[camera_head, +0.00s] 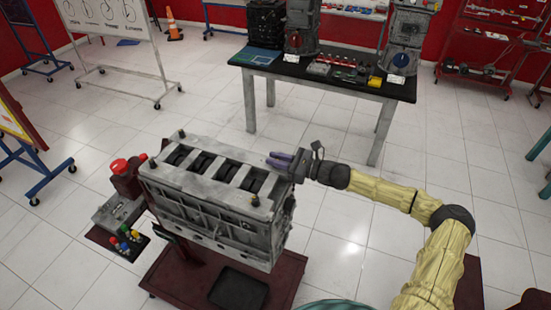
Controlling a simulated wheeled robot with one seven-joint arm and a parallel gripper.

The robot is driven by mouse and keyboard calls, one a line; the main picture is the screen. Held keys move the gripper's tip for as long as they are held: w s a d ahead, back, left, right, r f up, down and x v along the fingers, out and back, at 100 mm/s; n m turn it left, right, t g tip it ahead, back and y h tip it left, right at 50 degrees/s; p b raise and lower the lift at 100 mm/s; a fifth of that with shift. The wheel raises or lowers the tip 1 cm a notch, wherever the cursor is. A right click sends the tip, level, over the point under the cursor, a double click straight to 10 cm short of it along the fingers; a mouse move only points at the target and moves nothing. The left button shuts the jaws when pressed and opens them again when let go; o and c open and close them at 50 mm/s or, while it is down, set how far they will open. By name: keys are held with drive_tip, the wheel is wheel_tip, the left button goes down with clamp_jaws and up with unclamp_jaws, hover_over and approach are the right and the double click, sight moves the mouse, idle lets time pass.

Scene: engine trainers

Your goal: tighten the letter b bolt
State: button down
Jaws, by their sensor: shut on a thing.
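A grey engine block (215,220) stands on a dark red stand, with several open cylinders along its top. Small dark bolts stand up at its corners: one at the back left (182,134), one at the front left (153,162) and one at the front right (255,200). No letters can be read at this size. My gripper (278,159) is at the back right corner of the block's top, reaching in from the right. Its purple fingers are shut at that corner, and they hide what they hold, which looks to be a bolt there.
A red part (120,167) and a grey box (118,212) with coloured knobs stand left of the block. Behind is a black-topped table (340,82) with engine parts. A whiteboard (108,18) stands at the back left. The tiled floor between block and table is clear.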

drive_tip(key=shift+w+d+m+t+h, duration=0.1)
drive_tip(key=shift+m+t+h, duration=0.2)
drive_tip(key=shift+m+t, duration=0.3)
drive_tip(key=c, duration=1.4)
unclamp_jaws()
drive_tip(key=shift+d, duration=0.15)
drive_tip(key=b+v, duration=0.6)
drive_tip(key=v, duration=1.1)
drive_tip(key=shift+s+b, duration=0.3)
drive_tip(key=shift+b, duration=0.1)
drive_tip(key=shift+o, duration=0.3)
drive_tip(key=shift+d, duration=0.1)
